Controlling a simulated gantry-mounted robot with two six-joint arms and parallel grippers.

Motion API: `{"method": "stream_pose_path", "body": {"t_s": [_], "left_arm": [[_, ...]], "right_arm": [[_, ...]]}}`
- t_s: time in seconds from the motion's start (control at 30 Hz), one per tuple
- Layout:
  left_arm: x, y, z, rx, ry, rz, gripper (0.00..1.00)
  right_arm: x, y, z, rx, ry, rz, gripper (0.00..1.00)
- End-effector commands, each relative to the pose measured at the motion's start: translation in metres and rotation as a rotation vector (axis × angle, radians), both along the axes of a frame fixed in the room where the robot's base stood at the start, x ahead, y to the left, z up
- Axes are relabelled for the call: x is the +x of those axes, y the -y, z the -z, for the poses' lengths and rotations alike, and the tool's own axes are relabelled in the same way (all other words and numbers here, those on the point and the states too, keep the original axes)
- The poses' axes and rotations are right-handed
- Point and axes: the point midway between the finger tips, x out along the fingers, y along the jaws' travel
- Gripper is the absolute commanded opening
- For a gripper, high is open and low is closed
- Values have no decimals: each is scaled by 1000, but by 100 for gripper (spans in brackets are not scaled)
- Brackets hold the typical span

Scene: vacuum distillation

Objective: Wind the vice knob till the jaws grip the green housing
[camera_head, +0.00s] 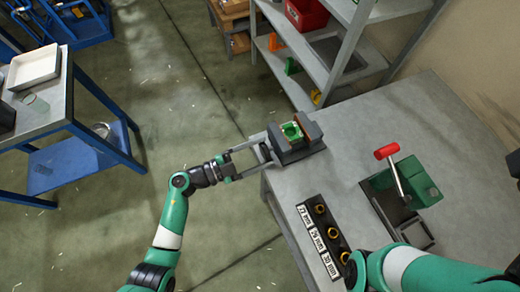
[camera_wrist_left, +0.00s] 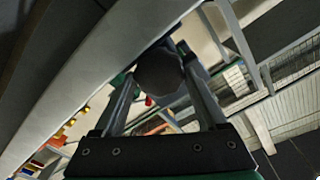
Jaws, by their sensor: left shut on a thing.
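The vice (camera_head: 297,154) is a dark grey block at the left edge of the grey bench. The green housing (camera_head: 291,131) sits in its top between brownish jaw faces; I cannot tell whether both jaws touch it. My left gripper (camera_head: 259,155) reaches the vice's left side, where the knob is hard to make out. In the left wrist view the dark, round vice knob (camera_wrist_left: 159,72) lies between the two fingers, and the left gripper (camera_wrist_left: 162,62) is shut on it. My right arm comes in at the lower right, with its gripper out of view.
On the bench (camera_head: 355,130) stand a green press (camera_head: 420,182) with a red handle (camera_head: 386,151) and a dark rack (camera_head: 323,232) with brass rings and size labels. A blue cart (camera_head: 70,165) stands at the left. A grey shelf (camera_head: 300,72) stands behind the bench.

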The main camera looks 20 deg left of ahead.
Motion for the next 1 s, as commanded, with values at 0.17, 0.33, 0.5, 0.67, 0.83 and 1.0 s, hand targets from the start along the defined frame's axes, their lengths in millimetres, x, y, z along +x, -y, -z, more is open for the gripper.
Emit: {"method": "stream_pose_path", "body": {"t_s": [0.17,0.33,0.5,0.67,0.83,1.0], "left_arm": [[0,0,0,18,22,1,19],[0,0,0,20,25,1,19],[0,0,0,20,24,1,19],[0,0,0,20,23,1,100],[0,0,0,20,23,1,100],[-4,-6,-1,19,22,-1,100]], "right_arm": [[0,0,-2,0,0,0,50],[0,0,-2,0,0,0,50],[0,0,-2,0,0,0,50],[0,0,-1,0,0,0,50],[0,0,-1,0,0,0,50],[0,0,-5,0,0,0,50]]}}
